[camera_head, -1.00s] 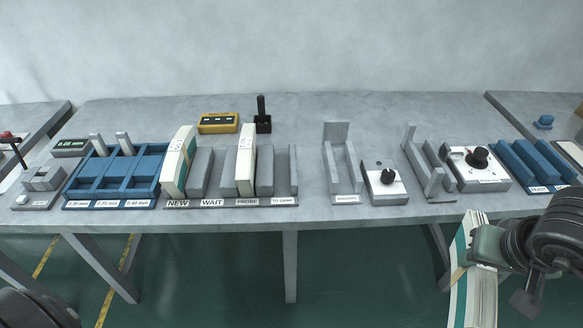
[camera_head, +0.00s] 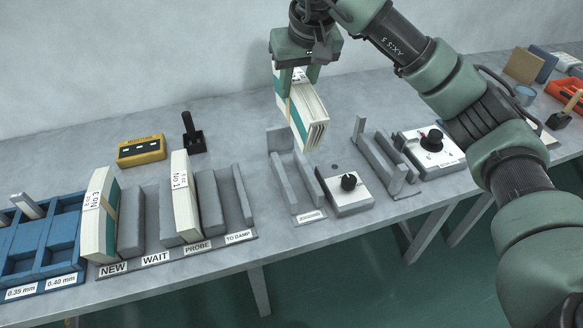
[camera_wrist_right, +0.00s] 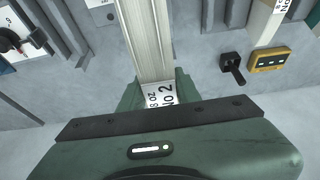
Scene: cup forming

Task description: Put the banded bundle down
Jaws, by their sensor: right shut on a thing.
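The banded bundle (camera_head: 306,112) is a stack of white sheets with a teal stripe. My right gripper (camera_head: 297,76) is shut on its upper end and holds it tilted in the air, above and behind the grey jogging fixture (camera_head: 309,186). In the right wrist view the bundle (camera_wrist_right: 150,40) runs away from between the fingers, and its label reads "No 2". The bundle looks clear of the fixture in the head view. My left gripper is not in view.
A rack labelled NEW, WAIT, PROBE and TO DAMP (camera_head: 178,257) holds two other bundles (camera_head: 100,222) (camera_head: 184,196). A knob box (camera_head: 349,192) stands right of the fixture, then another grey fixture (camera_head: 385,165). A yellow meter (camera_head: 141,150) and black stand (camera_head: 193,140) are at the back.

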